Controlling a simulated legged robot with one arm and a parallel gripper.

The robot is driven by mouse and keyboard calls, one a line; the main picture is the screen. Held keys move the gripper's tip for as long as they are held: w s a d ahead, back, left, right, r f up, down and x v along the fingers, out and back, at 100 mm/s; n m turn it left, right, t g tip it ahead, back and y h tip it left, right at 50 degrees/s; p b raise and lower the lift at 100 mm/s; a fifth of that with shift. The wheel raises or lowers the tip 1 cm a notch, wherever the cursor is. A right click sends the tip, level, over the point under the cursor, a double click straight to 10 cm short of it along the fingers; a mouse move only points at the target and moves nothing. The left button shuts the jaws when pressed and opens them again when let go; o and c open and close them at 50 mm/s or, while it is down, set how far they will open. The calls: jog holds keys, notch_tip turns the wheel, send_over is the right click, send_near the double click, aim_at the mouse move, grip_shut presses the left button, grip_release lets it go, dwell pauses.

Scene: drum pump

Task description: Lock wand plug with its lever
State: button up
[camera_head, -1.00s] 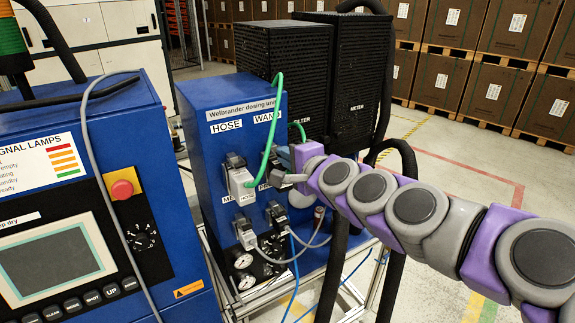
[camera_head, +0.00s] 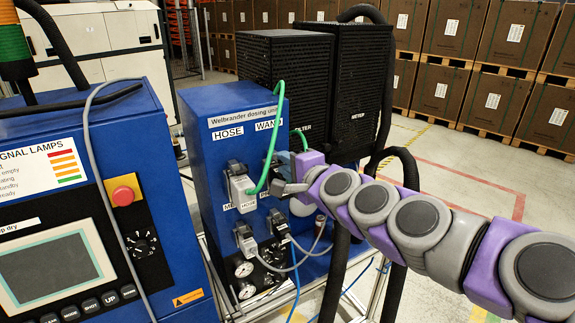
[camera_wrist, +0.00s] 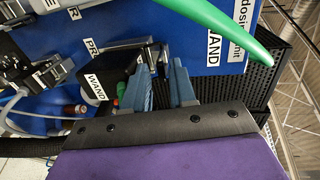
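The wand plug (camera_wrist: 121,78) is a dark block with a white WAND label, seated on the blue dosing unit. In the wrist view, a metal lever (camera_wrist: 151,54) shows at its side near the fingertips. My gripper (camera_wrist: 160,75) has two blue-grey fingers apart, with a gap between them, at the plug's lever side. Whether they touch the lever cannot be told. In the head view, my gripper (camera_head: 287,173) is at the unit's front face and hides most of the wand plug. The blue dosing unit (camera_head: 205,140) carries HOSE and WAND labels.
The pale hose plug (camera_head: 241,190) with a green cable (camera_head: 270,145) is left of my gripper. Lower plugs (camera_head: 246,240) and gauges sit below. A blue control cabinet (camera_head: 140,150) stands left. Black filter boxes (camera_head: 285,75) and thick black hoses (camera_head: 400,240) are behind and right.

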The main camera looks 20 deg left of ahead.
jog(key=shift+d+f, duration=0.1)
jog(key=p+v, duration=0.1)
jog(key=v, duration=1.6)
jog(key=shift+p, duration=0.3)
jog(key=shift+s, duration=0.1)
